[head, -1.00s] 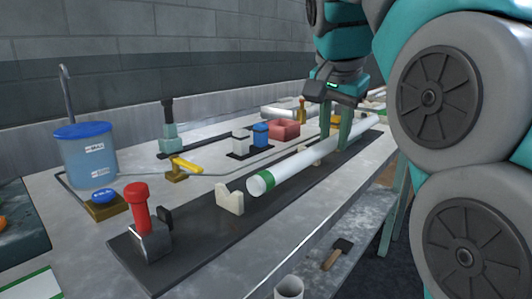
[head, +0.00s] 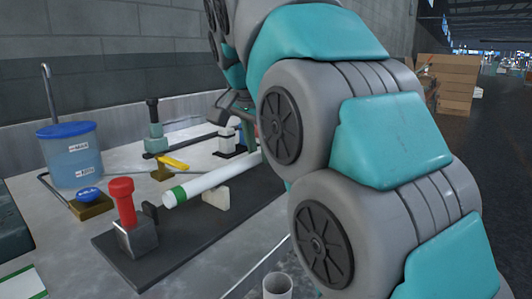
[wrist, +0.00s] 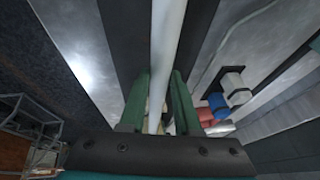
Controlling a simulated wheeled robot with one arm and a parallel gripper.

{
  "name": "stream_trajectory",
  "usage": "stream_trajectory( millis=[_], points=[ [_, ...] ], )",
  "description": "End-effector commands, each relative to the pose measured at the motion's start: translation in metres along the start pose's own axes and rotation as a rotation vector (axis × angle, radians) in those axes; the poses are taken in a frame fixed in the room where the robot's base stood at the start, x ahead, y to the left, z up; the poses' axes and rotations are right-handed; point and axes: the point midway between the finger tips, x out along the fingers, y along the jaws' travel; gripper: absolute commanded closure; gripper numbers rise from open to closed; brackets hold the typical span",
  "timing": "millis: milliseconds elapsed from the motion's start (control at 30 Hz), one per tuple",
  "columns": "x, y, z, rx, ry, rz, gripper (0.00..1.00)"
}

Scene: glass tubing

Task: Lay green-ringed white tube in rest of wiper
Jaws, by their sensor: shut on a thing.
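The white tube (head: 215,178) with a green ring near its close end lies lengthwise above a dark base plate (head: 200,232). In the wrist view, my gripper (wrist: 161,80) is shut on the tube (wrist: 167,40), with a green finger on each side. In the head view my arm hides the fingers and the tube's far part. The tube passes over a white notched rest (head: 217,197); I cannot tell whether it touches. The tube's close end is beside a small black pad (head: 150,209) on a grey block with a red handle (head: 122,203).
A blue-lidded container (head: 70,155) stands at the left, with a blue button (head: 89,194) in front. A yellow lever (head: 172,162) and a green-grey post (head: 154,130) stand behind the tube. A grey cup (head: 277,285) is at the bottom. My arm blocks the right side.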

Motion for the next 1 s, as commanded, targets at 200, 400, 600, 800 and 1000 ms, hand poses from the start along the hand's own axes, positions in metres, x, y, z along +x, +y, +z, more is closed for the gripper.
stream_trajectory(
  millis=[200,400,600,800,1000],
  points=[
    [-0.001,0.0005,-0.0005,0.001,0.001,-0.001,1.0],
    [0.0048,0.0021,0.0016,0.002,0.001,0.0,1.0],
    [0.0057,0.0022,0.0022,0.001,0.001,-0.001,0.59],
    [0.0057,0.0021,0.0022,0.001,0.001,-0.001,0.39],
    [0.0055,0.0021,0.0022,0.001,0.001,-0.001,0.39]
  ],
)
